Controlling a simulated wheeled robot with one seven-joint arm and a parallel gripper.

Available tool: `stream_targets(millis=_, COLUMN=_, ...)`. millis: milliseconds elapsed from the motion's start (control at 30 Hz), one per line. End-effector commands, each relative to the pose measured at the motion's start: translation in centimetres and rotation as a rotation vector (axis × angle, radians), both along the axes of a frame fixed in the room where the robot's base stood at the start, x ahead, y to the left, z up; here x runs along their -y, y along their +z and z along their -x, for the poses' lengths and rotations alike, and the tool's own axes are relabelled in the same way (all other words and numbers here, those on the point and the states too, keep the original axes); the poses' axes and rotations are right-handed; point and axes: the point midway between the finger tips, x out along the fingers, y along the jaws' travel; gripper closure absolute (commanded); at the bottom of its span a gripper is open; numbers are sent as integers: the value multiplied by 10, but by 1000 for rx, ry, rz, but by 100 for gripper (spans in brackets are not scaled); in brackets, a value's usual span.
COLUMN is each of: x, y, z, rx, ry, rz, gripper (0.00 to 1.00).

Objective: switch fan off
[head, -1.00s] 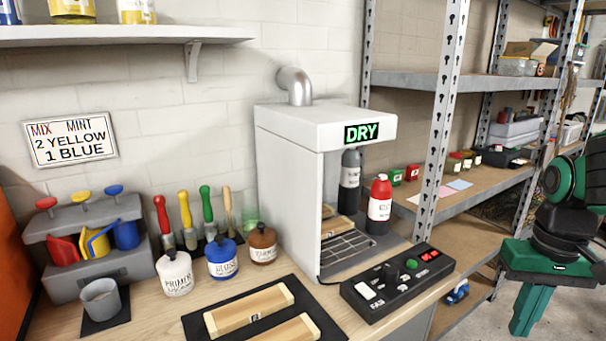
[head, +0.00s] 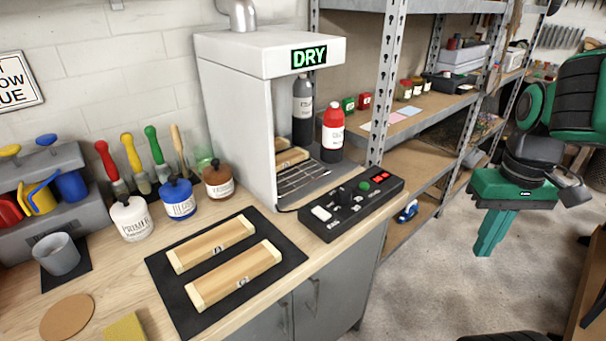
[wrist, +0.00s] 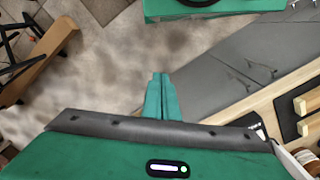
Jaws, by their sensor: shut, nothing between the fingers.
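A black control box (head: 350,208) sits on the bench's front right corner, in front of a white drying booth (head: 238,120) with a lit green "DRY" sign. The box carries a white rocker switch (head: 321,214) at its left end, a black knob, a green button and a red lit display. Its fan label is too small to read surely. My gripper (head: 484,246) hangs over the floor to the right of the bench, well apart from the box. In the wrist view my gripper (wrist: 159,77) has its fingers together and empty.
A black mat with two wooden blocks (head: 235,277) lies on the bench left of the box. A red bottle (head: 332,131) and a grey bottle (head: 302,95) stand at the booth. A metal shelf post (head: 390,80) rises behind the box.

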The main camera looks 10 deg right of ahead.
Motion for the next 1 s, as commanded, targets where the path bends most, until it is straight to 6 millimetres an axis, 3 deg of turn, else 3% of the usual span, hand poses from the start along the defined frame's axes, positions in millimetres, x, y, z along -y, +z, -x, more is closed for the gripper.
stream_targets(millis=267, x=-46, y=41, z=-85, rx=-2, ry=663, rz=13, gripper=100)
stream_targets(millis=600, x=-141, y=79, z=-168, rx=-5, ry=1488, rz=13, gripper=100)
stream_targets(millis=800, x=-206, y=95, z=-199, rx=-4, ry=1939, rz=5, gripper=100)
stream_targets(millis=1000, x=-251, y=104, z=-213, rx=2, ry=2234, rz=-2, gripper=100)
